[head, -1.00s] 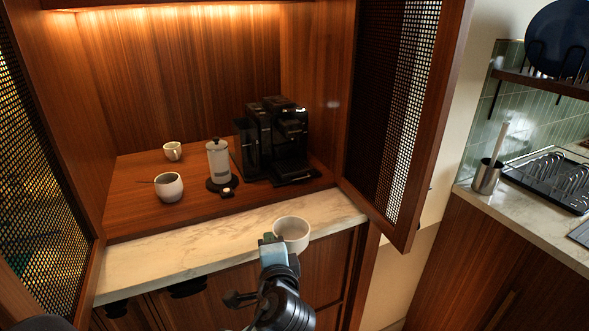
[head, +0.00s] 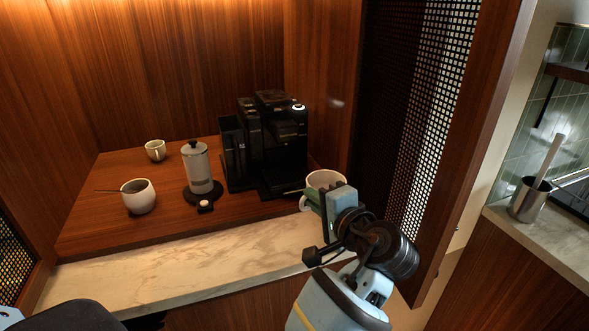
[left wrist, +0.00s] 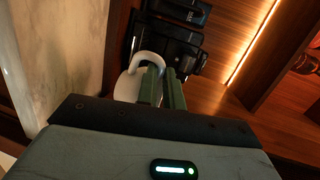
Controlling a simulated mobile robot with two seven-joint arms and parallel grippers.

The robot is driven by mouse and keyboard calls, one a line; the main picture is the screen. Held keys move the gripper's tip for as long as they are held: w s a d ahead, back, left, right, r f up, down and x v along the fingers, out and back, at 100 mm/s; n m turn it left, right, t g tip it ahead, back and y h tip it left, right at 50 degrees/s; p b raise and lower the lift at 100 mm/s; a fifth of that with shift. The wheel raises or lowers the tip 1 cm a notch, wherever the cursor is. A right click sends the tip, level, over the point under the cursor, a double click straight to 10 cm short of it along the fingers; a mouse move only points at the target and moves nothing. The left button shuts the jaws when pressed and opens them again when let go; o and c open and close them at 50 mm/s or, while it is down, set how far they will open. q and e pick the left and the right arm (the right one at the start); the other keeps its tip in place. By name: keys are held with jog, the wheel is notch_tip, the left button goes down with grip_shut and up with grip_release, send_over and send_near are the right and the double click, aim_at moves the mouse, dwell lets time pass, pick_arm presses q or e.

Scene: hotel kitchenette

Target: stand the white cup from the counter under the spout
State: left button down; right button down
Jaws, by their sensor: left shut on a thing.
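The white cup (head: 325,179) is held at its handle by my left gripper (head: 318,199), to the front right of the black coffee machine (head: 270,130). Fingers hide part of the cup. In the left wrist view, the two green fingers (left wrist: 161,84) are shut on the handle, and the cup's white side (left wrist: 127,86) shows beyond them. The coffee machine (left wrist: 168,42) is farther off, at the top. The cup is apart from the machine; the exact place of the spout is hard to make out. My right gripper is not in view.
On the wooden shelf stand a sugar bowl (head: 139,200) with a spoon, a small white cup (head: 155,150) and a French press (head: 196,168). The marble counter edge (head: 200,262) is clear. An open mesh door (head: 425,130) stands close on the right.

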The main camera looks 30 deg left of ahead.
pick_arm(q)
jog(key=r+x, duration=0.2)
jog(key=x, duration=1.1)
jog(key=shift+a+r+p, duration=0.35)
jog(key=shift+a, duration=0.05)
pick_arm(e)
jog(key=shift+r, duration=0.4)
pick_arm(q)
jog(key=x, duration=0.4)
jog(key=shift+w+a+r, duration=0.1)
jog(key=shift+a+r, duration=0.2)
jog(key=shift+r, duration=0.1)
jog(key=shift+f, duration=0.65)
jog(key=shift+d+f, duration=0.15)
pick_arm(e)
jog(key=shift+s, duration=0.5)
pick_arm(q)
jog(key=shift+f, duration=0.1)
